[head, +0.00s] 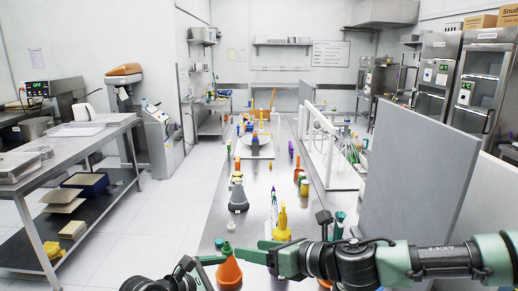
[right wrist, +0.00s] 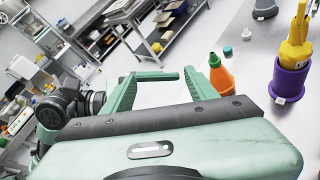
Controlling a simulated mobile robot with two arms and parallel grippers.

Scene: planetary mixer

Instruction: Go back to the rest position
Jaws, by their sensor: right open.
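My right gripper (head: 256,250) reaches in from the right in the head view, low over the near end of the steel table. In the right wrist view its two green fingers (right wrist: 160,84) stand apart with nothing held between them. My left gripper (head: 200,270) shows only in part at the bottom of the head view, and its jaws cannot be made out. An orange bottle with a green cap (head: 229,273) stands close beside the grippers; it also shows right of the fingers in the right wrist view (right wrist: 221,77).
A yellow tool (head: 282,224) stands in a purple holder (right wrist: 288,78) near my right arm. A grey conical flask (head: 238,197) and a white rack (head: 325,150) stand farther along the table. Grey panels (head: 415,165) border the right. The floor (head: 165,215) at left is clear.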

